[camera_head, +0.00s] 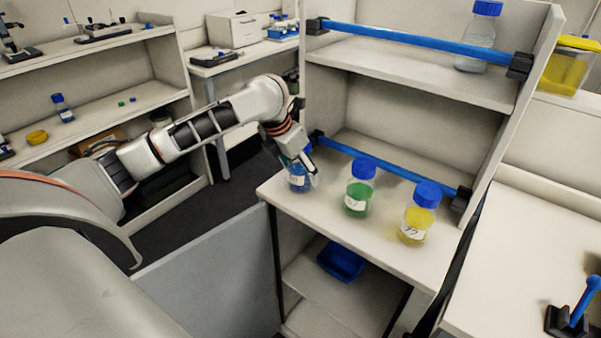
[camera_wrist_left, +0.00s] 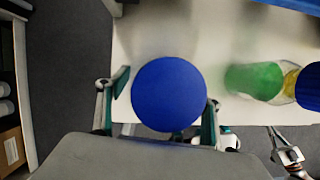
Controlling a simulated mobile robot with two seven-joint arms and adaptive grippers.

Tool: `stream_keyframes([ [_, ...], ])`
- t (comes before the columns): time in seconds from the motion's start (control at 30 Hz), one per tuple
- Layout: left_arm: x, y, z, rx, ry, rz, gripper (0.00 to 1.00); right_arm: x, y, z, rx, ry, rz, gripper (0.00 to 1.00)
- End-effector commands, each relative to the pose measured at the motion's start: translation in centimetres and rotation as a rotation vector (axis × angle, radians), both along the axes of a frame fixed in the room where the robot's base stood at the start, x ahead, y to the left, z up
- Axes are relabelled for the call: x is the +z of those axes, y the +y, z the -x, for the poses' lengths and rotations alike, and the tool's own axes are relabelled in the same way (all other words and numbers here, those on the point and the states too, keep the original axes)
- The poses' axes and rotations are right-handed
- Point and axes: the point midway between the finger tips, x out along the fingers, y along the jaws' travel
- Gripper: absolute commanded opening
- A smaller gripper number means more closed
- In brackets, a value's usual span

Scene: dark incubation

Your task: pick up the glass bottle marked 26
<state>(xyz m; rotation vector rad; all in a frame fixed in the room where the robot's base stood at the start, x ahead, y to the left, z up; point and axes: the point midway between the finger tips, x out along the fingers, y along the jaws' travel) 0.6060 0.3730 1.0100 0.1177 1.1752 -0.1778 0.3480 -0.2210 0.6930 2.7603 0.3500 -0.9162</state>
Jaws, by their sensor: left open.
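A glass bottle with blue liquid and a blue cap (camera_wrist_left: 168,95) stands upright at the left end of the white shelf top. In the head view this blue bottle (camera_head: 298,181) is partly hidden by my left gripper (camera_head: 305,168). In the left wrist view my left gripper (camera_wrist_left: 160,112) is open, with a finger on each side of the cap. I cannot tell whether the fingers touch it. A green bottle (camera_head: 357,190) and a yellow bottle (camera_head: 417,218), both blue-capped and labelled, stand to the right. I cannot read 26 on any label for certain.
A blue rail (camera_head: 385,166) runs behind the bottles. A clear bottle (camera_head: 480,40) stands on the shelf above, behind another blue rail (camera_head: 420,41). A blue tray (camera_head: 341,262) lies on the lower shelf. The shelf top's front edge is close to the blue bottle.

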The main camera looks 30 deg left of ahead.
Motion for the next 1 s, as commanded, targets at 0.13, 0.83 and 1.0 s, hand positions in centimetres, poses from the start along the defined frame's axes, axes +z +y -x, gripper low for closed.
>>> stream_keyframes([
  [0.13,-0.8,0.0,-0.3,0.002,0.000,0.001,0.66,0.3,-0.4,-0.5,-0.003,-0.007,0.005,0.00],
  [0.83,-0.6,0.0,-0.4,0.002,-0.003,0.000,0.13,0.3,-0.2,-0.4,-0.008,-0.007,-0.002,0.00],
  [1.0,0.3,0.0,-0.4,0.001,-0.005,0.000,0.13,0.2,0.1,-0.3,-0.008,-0.005,-0.005,0.00],
])
